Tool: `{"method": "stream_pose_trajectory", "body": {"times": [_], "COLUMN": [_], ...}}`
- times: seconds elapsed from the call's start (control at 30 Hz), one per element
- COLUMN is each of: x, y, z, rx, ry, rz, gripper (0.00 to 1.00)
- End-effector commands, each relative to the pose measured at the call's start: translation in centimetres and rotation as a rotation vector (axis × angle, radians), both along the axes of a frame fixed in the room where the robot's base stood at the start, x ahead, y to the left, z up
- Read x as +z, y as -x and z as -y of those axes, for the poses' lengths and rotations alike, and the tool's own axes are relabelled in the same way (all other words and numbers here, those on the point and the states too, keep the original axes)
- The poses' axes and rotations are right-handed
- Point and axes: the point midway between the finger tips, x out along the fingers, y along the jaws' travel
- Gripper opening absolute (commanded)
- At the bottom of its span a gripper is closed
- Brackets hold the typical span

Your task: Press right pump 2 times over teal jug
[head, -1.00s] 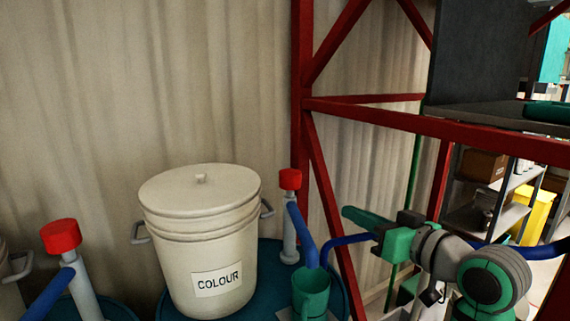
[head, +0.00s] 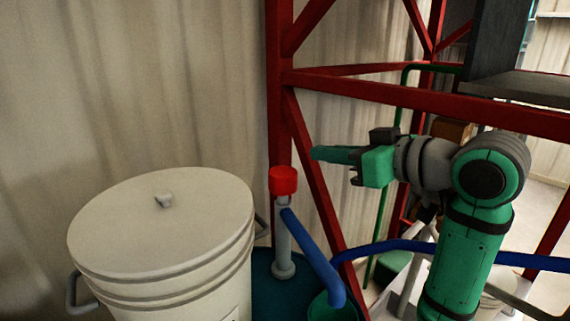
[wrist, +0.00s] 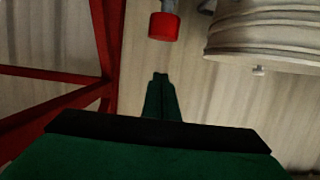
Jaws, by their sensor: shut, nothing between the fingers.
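The right pump has a red cap (head: 283,180) on a grey stem, with a blue spout (head: 312,258) slanting down to the right. The teal jug (head: 333,308) is at the bottom edge of the head view, under the spout's end; only its upper part shows. My gripper (head: 314,153) is shut and empty, pointing left, to the right of the red cap and a little higher in the head view. In the wrist view the shut fingers (wrist: 160,76) point toward the red cap (wrist: 164,27), with a gap between them.
A large lidded cream bucket (head: 165,230) stands left of the pump. A red steel frame (head: 400,95) rises behind the pump and my arm. The pump stands on a dark blue drum top (head: 262,275). A blue hose (head: 430,247) runs right.

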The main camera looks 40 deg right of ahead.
Motion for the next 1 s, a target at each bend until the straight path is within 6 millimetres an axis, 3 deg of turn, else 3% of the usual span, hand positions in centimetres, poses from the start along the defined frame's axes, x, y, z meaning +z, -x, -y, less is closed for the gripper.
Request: {"method": "stream_pose_trajectory", "body": {"times": [0.37,0.87,1.0], "x": [-0.3,-2.5,-4.5], "y": [-1.1,-9.5,-9.6], "z": [-0.1,-0.5,-0.6], "rx": [0.001,-0.005,-0.004], "ry": [-0.002,-0.002,-0.002], "rz": [0.000,-0.001,0.000], "gripper": [0.00,0.00,0.00]}}
